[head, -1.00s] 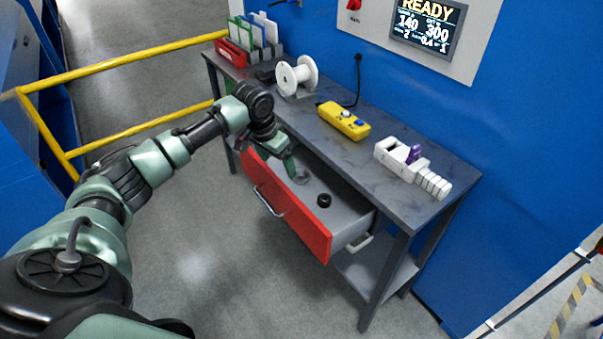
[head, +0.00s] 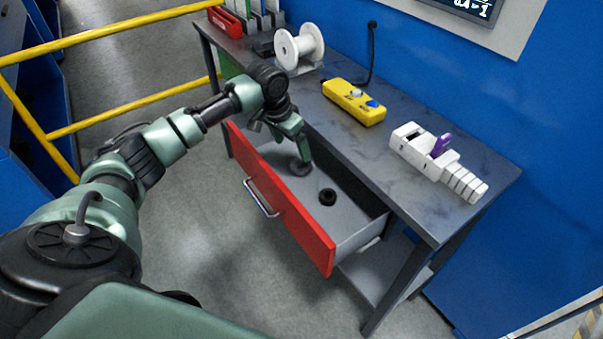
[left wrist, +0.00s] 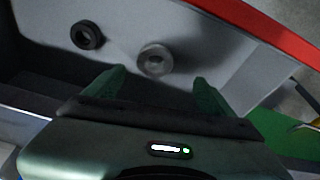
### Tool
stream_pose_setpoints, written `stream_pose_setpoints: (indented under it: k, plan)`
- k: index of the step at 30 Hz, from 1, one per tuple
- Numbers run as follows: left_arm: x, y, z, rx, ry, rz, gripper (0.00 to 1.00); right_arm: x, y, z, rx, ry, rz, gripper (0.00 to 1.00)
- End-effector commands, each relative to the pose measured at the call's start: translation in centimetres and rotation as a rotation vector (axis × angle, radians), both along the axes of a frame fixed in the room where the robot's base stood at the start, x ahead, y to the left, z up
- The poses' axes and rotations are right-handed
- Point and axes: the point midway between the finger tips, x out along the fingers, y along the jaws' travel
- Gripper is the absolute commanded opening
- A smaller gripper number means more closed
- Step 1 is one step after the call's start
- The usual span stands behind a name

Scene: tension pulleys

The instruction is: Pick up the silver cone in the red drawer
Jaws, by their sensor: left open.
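The red drawer (head: 282,213) is pulled out of the grey table, with a light grey inside. The silver cone (head: 300,168) lies in it, partly hidden by my left gripper in the head view. In the left wrist view the silver cone (left wrist: 155,61) is a grey round piece with a hole, just beyond the gap between my fingers. My left gripper (head: 303,152) reaches down into the drawer above the cone; its two green fingers (left wrist: 157,82) are apart and empty. A black ring-like piece (head: 327,197) lies in the drawer near the cone. My right gripper is out of view.
The table top (head: 400,110) above the drawer holds a white spool (head: 300,47), a yellow control box (head: 354,102) and a white block fixture (head: 438,160) with a purple part. A yellow rail (head: 110,33) stands at left. The drawer's near right part is bare.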

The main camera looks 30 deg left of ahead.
Motion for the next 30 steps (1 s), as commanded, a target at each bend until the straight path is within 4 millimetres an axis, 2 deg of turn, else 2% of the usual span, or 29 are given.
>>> stream_pose_setpoints:
  k: [1,9,21,30]
  plan:
    - [0.0,0.0,-1.0,0.000,0.000,0.000,0.84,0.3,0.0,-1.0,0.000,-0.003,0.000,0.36]
    - [0.6,-0.2,-3.0,-0.002,0.001,0.000,0.84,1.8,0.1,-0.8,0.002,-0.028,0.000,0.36]
    - [2.2,-1.3,-7.8,0.000,0.001,0.000,0.84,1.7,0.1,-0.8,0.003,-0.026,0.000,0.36]
    - [2.4,-1.3,-8.3,0.000,-0.001,0.000,0.84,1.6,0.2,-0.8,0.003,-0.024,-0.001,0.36]
